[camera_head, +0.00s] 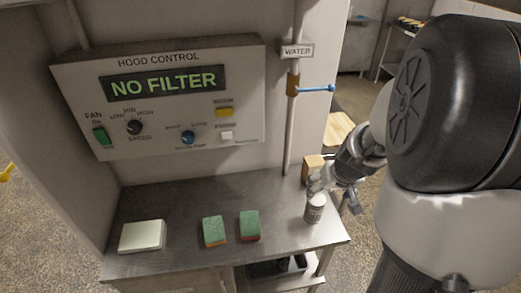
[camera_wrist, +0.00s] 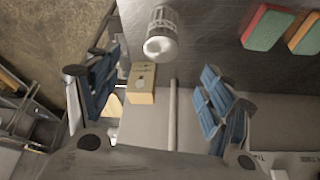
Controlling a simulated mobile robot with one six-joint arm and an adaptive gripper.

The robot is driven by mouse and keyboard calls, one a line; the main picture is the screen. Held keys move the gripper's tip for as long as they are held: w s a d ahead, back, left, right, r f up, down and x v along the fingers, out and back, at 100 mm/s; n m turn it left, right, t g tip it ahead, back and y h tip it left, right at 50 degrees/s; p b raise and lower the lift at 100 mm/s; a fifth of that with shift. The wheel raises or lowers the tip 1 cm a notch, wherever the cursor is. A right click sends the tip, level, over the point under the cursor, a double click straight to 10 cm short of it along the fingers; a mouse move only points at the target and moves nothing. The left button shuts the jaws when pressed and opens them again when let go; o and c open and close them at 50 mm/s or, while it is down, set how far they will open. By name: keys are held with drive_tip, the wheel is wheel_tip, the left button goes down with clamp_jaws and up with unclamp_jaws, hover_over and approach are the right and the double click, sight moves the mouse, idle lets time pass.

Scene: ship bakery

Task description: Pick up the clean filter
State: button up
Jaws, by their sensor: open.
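No object in view is marked as the clean filter, and I cannot tell for sure which one it is. A pale, flat, cream-coloured block (camera_head: 142,236) lies at the left of the steel counter (camera_head: 185,205). A small whitish cylinder with print (camera_head: 314,208) stands near the counter's right end; it also shows at the top of the wrist view (camera_wrist: 161,33). My gripper (camera_head: 338,193) is at the right end of the counter, close to the cylinder. In the wrist view its blue-padded fingers (camera_wrist: 156,92) are spread wide with nothing held between them.
Two green-topped sponges (camera_head: 214,231) (camera_head: 250,225) lie mid-counter. A small tan box (camera_head: 313,167) stands behind the cylinder. The hood control panel (camera_head: 165,100) reads "NO FILTER". A pipe (camera_head: 294,120) with a blue-handled valve (camera_head: 316,88) rises behind, labelled "WATER". The counter between block and sponges is clear.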

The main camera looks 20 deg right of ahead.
sight(319, 204)
drive_tip(key=shift+n, duration=0.4)
drive_tip(key=b+x, duration=0.1)
drive_tip(key=x, duration=0.3)
drive_tip(key=b+x, duration=0.2)
drive_tip(key=x, duration=0.2)
drive_tip(key=s+b+x, duration=0.1)
drive_tip(key=x, duration=0.3)
drive_tip(key=shift+a+f+b, duration=0.15)
drive_tip(key=shift+f+b, duration=0.15)
drive_tip(key=shift+b, duration=0.1)
drive_tip(key=x, duration=0.2)
drive_tip(key=b+x, duration=0.1)
drive_tip(key=a+b+x, duration=0.1)
drive_tip(key=x, duration=0.1)
drive_tip(key=shift+w+d+f, duration=0.2)
drive_tip(key=shift+d+f, duration=0.1)
drive_tip(key=shift+c, duration=0.3)
drive_tip(key=shift+r, duration=0.1)
drive_tip(key=c, duration=1.3)
